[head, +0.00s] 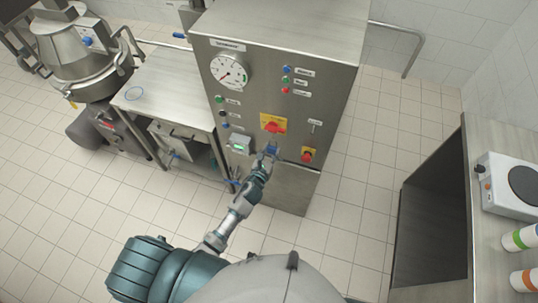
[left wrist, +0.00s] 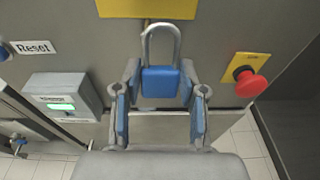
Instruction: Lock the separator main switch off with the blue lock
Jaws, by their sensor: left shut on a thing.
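The blue lock (left wrist: 161,83) is a padlock with a grey shackle pointing up. My left gripper (left wrist: 158,92) is shut on its blue body, one finger at each side; in the head view the gripper (head: 270,153) is in front of the cabinet, just below the main switch. The main switch (head: 273,126) is a red handle on a yellow plate. In the left wrist view only the lower part of the yellow plate (left wrist: 147,8) shows, with the shackle top just below or overlapping its edge. I cannot tell whether the shackle is open or touches anything. My right gripper is not in view.
A red button (head: 307,156) on a small yellow plate is right of the gripper. A grey box with a green display (head: 239,144) is to the left. A steel table (head: 165,100) adjoins the cabinet; a counter (head: 480,160) stands right. Tiled floor between is clear.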

